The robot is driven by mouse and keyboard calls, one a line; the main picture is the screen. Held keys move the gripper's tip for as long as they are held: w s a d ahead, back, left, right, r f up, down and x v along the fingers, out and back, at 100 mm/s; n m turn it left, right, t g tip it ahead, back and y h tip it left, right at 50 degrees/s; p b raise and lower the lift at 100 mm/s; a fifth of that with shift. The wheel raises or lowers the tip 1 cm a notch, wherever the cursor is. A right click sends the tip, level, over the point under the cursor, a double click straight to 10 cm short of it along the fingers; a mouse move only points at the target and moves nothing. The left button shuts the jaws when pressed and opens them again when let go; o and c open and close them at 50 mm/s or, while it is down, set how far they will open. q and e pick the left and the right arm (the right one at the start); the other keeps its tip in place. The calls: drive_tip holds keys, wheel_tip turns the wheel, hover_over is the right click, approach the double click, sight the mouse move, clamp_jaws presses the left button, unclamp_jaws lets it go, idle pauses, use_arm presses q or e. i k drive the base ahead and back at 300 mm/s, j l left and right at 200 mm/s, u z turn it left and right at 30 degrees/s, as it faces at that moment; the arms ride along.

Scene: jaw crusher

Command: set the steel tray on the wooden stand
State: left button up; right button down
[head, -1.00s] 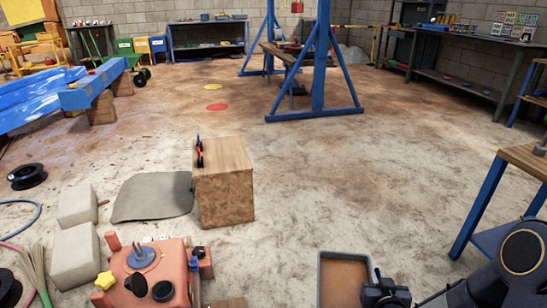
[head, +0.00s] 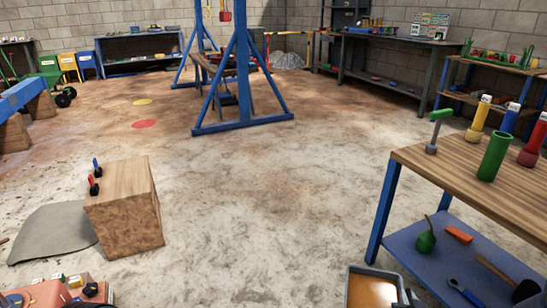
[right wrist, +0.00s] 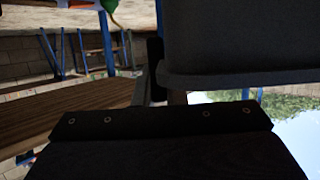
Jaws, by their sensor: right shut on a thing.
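The steel tray (head: 352,287) is at the bottom edge of the head view, with a grey rim and an orange-brown inside; its near part is cut off. My right gripper (head: 411,299) is shut on the tray's right rim. In the right wrist view, the tray's dark wall (right wrist: 240,45) fills the upper right, and my right gripper (right wrist: 158,78) meets its edge. The wooden stand (head: 128,205), a block-like piece, is on the floor at the left, apart from the tray. A red and a blue clip are at its left edge. My left gripper is out of view.
A workbench (head: 440,170) with blue legs stands close on the right, carrying a green cup and bottles. A grey mat (head: 50,232) lies left of the stand. An orange machine (head: 45,294) is at bottom left. Floor between stand and bench is clear.

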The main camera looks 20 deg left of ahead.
sight(130, 177)
drive_tip(key=i+l+u, duration=0.1)
drive_tip(key=i+u, duration=0.15)
drive_tip(key=i, duration=0.15)
drive_tip(key=i+l+u, duration=0.25)
drive_tip(key=i, duration=0.15)
drive_tip(key=i+l+u, duration=0.25)
drive_tip(key=i, duration=0.15)
drive_tip(key=i+j+u, duration=0.2)
drive_tip(key=i+u, duration=0.6)
drive_tip(key=u, duration=0.15)
drive_tip(key=i+u, duration=0.5)
drive_tip(key=i+l+u, duration=0.3)
drive_tip(key=u, duration=0.2)
